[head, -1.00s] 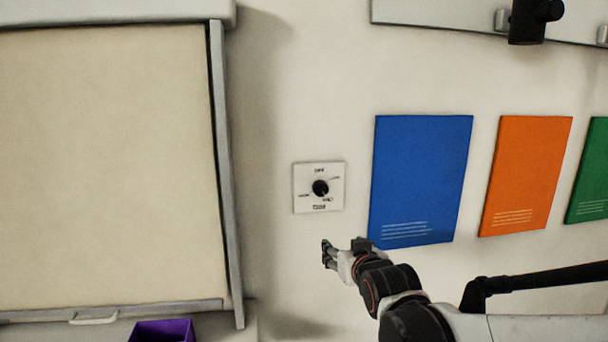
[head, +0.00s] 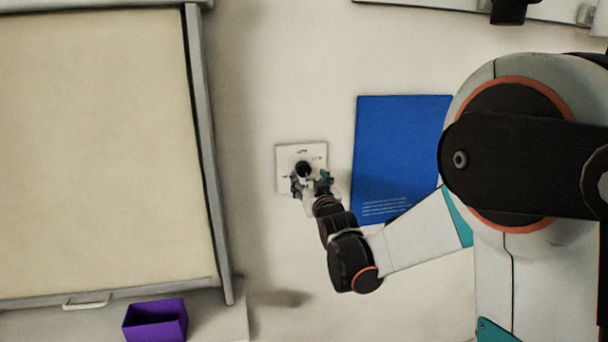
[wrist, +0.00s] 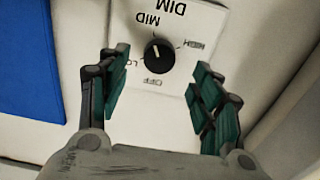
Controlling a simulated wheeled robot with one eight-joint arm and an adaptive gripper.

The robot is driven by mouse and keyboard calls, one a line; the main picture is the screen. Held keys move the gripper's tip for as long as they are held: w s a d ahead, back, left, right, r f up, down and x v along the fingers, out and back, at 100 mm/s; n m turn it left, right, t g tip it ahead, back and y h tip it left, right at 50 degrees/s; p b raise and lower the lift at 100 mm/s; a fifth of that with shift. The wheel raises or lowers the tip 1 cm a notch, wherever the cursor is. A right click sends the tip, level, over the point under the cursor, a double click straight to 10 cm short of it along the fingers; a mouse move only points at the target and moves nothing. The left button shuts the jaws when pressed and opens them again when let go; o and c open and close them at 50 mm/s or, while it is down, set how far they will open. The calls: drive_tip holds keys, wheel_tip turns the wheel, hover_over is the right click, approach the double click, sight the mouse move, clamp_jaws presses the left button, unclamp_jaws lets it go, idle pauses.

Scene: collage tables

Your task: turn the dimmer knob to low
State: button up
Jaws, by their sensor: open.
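The black dimmer knob (head: 303,169) sits on a white square wall plate (head: 286,153). In the wrist view, the knob (wrist: 159,57) is seen upside down on the plate (wrist: 208,22), with DIM, MID, HIGH and OFF around it and a partly hidden label at the left that starts with LO. A pale mark on the knob seems to point towards MID. My gripper (head: 311,182) is at the lower part of the plate. In the wrist view, my gripper (wrist: 160,82) is open, one finger on each side of the knob and apart from it.
A blue panel (head: 400,150) hangs right of the plate, partly behind my arm. A large framed beige board (head: 90,150) is at the left, with a purple box (head: 155,322) below it. The wall between board and plate is clear.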

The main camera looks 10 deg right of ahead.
sight(304, 172)
drive_tip(key=w, duration=0.6)
drive_tip(key=shift+w, duration=0.25)
drive_tip(key=c, duration=1.1)
